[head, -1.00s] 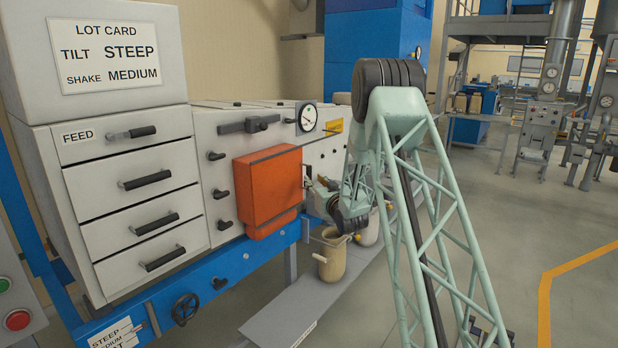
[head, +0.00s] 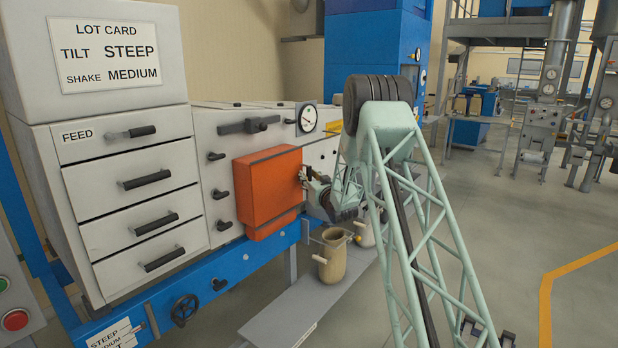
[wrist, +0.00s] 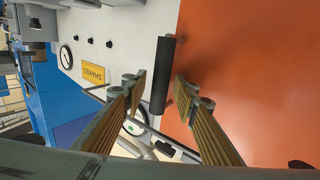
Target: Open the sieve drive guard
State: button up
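The sieve drive guard looks to be the orange box-shaped cover (head: 268,192) on the pale machine front. It appears closed. In the wrist view its orange face (wrist: 255,85) fills the right side. A black bar handle (wrist: 163,70) stands upright in that picture, along the guard's edge. My gripper (wrist: 161,88) is open, with one ribbed finger on each side of the handle as seen in the wrist view. I cannot tell whether the fingers touch it. In the head view my gripper (head: 306,180) is at the guard's right edge, small and partly hidden by my wrist.
A round gauge (head: 307,118) and several black knobs sit on the machine front. A yellow label (wrist: 93,72) shows in the wrist view. Drawers (head: 150,180) are at left. A beige container (head: 332,256) stands on the grey shelf below. Floor at right is clear.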

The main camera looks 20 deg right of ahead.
jog(key=shift+c, duration=0.8)
grip_shut()
